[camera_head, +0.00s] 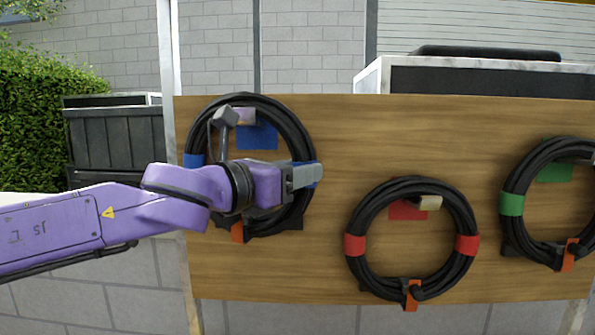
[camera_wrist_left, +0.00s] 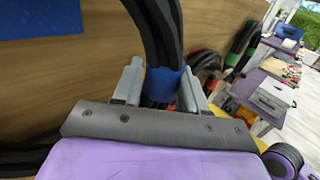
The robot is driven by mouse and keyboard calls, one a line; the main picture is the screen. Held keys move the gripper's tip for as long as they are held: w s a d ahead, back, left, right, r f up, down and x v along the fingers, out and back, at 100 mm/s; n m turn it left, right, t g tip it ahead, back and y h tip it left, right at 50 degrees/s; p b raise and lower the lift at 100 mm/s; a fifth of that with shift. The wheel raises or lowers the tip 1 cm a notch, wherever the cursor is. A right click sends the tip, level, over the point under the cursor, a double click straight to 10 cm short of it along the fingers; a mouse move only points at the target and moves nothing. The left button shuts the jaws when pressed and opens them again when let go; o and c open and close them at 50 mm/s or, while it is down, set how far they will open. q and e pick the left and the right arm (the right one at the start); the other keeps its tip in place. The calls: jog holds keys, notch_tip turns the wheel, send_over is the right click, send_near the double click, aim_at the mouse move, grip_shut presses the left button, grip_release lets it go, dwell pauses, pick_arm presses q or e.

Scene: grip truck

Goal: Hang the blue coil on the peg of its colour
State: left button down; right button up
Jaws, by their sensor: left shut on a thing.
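The blue coil (camera_head: 289,120) is a ring of black cable with blue bands, in front of the wooden board's left end. My left gripper (camera_head: 312,175) is shut on its right-hand blue band, which shows between the fingers in the left wrist view (camera_wrist_left: 165,84). A blue patch (camera_head: 262,136) on the board marks the blue peg (camera_head: 243,115). In the head view, the peg shows inside the ring, just below the coil's top. I cannot tell whether the coil rests on it. My wrist hides part of the coil. My right gripper is not in view.
A red-banded coil (camera_head: 362,205) hangs at a red patch (camera_head: 402,211) mid-board. A green-banded coil (camera_head: 515,180) hangs at a green patch (camera_head: 555,172) on the right. The wooden board (camera_head: 335,125) is bare between the blue and red coils.

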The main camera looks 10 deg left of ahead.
pick_arm(q)
jog(key=c, duration=0.8)
grip_release()
jog(key=shift+f, duration=0.45)
jog(key=shift+c, duration=0.2)
jog(key=o, duration=0.3)
jog(key=shift+w, duration=0.2)
jog(key=shift+s+r, duration=0.1)
jog(key=shift+r, duration=0.05)
